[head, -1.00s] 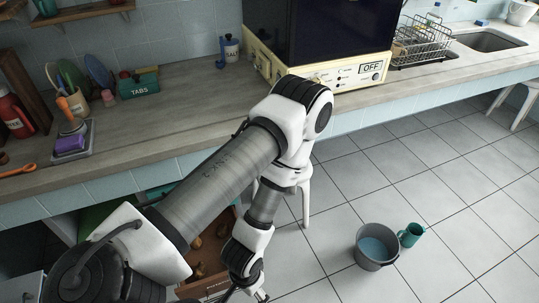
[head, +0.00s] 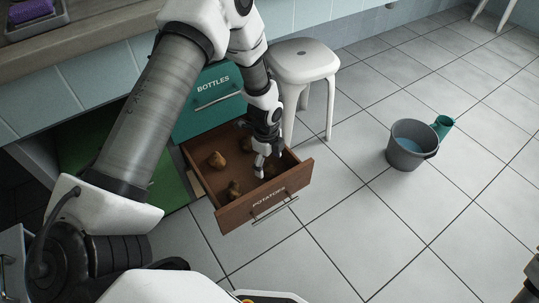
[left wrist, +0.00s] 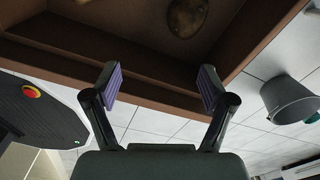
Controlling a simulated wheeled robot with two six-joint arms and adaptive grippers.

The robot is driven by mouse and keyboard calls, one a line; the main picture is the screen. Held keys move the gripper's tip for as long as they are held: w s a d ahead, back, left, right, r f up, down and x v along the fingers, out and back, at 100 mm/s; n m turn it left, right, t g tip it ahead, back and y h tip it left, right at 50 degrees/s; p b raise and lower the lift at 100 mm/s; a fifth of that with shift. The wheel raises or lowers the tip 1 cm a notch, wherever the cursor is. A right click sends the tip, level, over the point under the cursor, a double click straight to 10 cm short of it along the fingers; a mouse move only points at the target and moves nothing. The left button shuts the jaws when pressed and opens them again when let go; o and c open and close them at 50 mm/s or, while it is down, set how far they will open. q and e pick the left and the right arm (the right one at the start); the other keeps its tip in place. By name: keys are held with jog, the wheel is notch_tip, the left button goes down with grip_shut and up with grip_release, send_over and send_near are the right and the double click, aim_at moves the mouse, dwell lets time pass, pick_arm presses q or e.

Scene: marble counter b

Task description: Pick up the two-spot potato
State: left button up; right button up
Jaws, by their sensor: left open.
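Several brown potatoes lie in the open wooden drawer (head: 262,208) labelled POTATOES. In the head view one potato (head: 216,160) is at the left, one (head: 245,143) at the back and one (head: 234,188) near the front. Others are partly hidden by my left gripper (head: 265,162), which reaches down over the drawer's right part. In the left wrist view a potato (left wrist: 187,15) with dark spots shows at the top edge, beyond the open, empty fingers of my left gripper (left wrist: 158,88). Its spot count is unclear, so I cannot tell which potato is the two-spot one.
The closed teal BOTTLES drawer (head: 208,105) is just above and behind the potato drawer. A white stool (head: 303,60) stands close behind its right side.

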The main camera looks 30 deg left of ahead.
aim_at(269, 168)
pick_arm(q)
jog(key=w+a+f+m+b, duration=0.2)
jog(key=w+b, duration=0.1)
jog(key=shift+a+f+m, duration=0.25)
jog(key=shift+m, duration=0.15)
jog(key=shift+w+a+f, duration=0.15)
jog(key=shift+w, duration=0.05)
jog(key=f+b, duration=0.2)
jog(key=f, duration=0.1)
jog(key=f+b, duration=0.3)
jog(key=f, duration=0.1)
jog(key=shift+w+d, duration=0.2)
jog(key=shift+r, duration=0.15)
pick_arm(e)
notch_tip(269, 168, down, 10)
jog(key=shift+f, duration=0.15)
